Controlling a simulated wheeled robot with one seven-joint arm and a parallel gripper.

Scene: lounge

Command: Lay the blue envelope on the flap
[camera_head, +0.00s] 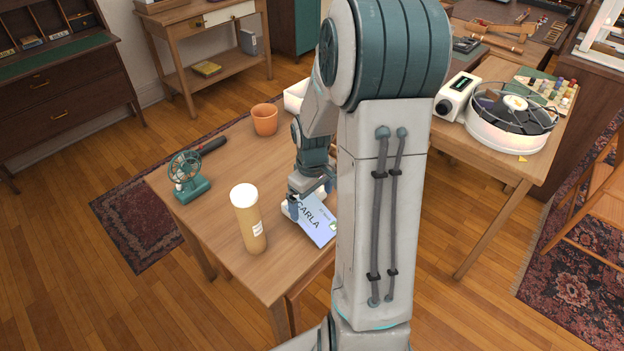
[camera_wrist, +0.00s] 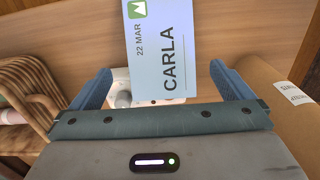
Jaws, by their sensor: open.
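The blue envelope (camera_head: 319,226) is pale blue, with "CARLA" and "22 MAR" printed on it and a green stamp. It is at the right side of the near wooden table in the head view, partly hidden by my arm. In the wrist view the envelope (camera_wrist: 158,45) lies across the space between my fingers. My gripper (camera_head: 304,199) is open around or just above its near end; contact is not clear. In the wrist view my gripper (camera_wrist: 160,75) shows both fingers apart. A green-topped ledge on the dark desk (camera_head: 62,52) at upper left may be the flap.
A tall tan cylinder (camera_head: 249,220) stands close left of my gripper, with a green fan (camera_head: 187,177) and an orange pot (camera_head: 265,119) further off. A white item (camera_wrist: 119,88) shows below the envelope. Open floor (camera_head: 70,140) lies before the desk.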

